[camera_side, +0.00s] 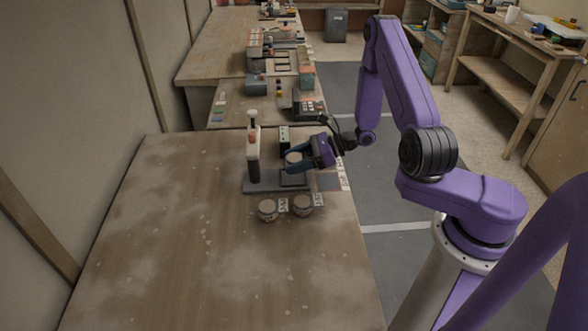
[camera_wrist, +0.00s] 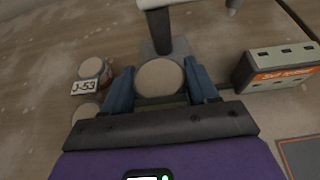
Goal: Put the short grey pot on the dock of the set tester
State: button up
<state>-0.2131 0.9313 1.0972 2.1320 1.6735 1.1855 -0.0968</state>
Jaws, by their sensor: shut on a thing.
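The short grey pot (camera_side: 293,157) has a pale round top and is held between the blue fingers of my gripper (camera_side: 296,164). In the wrist view the pot (camera_wrist: 160,77) fills the space between both fingertips (camera_wrist: 160,84). The set tester (camera_side: 254,160) is an upright post with a white and orange head on a grey base (camera_side: 262,188). Its dark dock (camera_side: 293,181) lies on the right part of the base, just below the pot. The fingers hide the pot's underside, so I cannot tell whether it touches the dock.
Two similar pots (camera_side: 268,211) (camera_side: 303,205) stand in front of the base with small label cards; one card (camera_wrist: 84,87) reads J-53. A box (camera_wrist: 275,68) labelled "Set tester" stands beside the dock. The bench (camera_side: 200,270) is clear at the front.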

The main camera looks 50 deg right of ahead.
jog(key=shift+w+f, duration=0.25)
jog(key=shift+f, duration=1.6)
jog(key=o, duration=1.1)
jog(key=shift+f, duration=0.1)
